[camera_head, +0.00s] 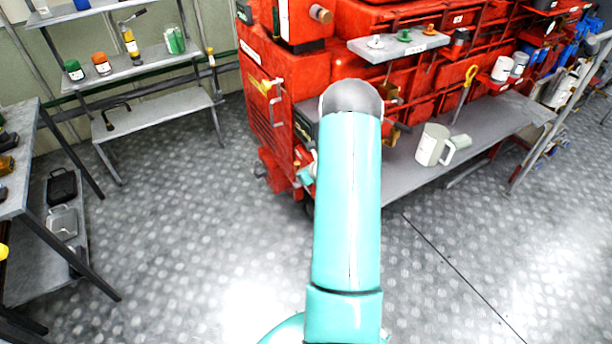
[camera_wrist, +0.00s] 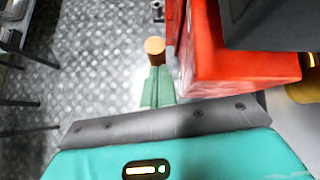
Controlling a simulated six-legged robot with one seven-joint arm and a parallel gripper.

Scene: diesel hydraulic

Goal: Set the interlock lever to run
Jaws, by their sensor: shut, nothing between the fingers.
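My gripper (camera_wrist: 158,70) shows in the wrist view as two green fingers shut together with nothing between them. A round orange-brown knob (camera_wrist: 155,47) appears just past the fingertips; it may be the end of the interlock lever, but its shaft and any markings are hidden. I cannot tell whether the fingertips touch it. In the head view my arm covers part of the red machine (camera_head: 285,90), and my gripper (camera_head: 306,174) shows only partly at the machine's lower front corner. The lever is not clearly seen there, so its setting cannot be told.
A dark box (camera_wrist: 270,25) and a red block stand close on the right in the wrist view. A grey bench (camera_head: 480,130) with a white jug (camera_head: 433,145) is right of my arm. Shelving (camera_head: 150,110) stands at left. The floor (camera_head: 190,230) is open between.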

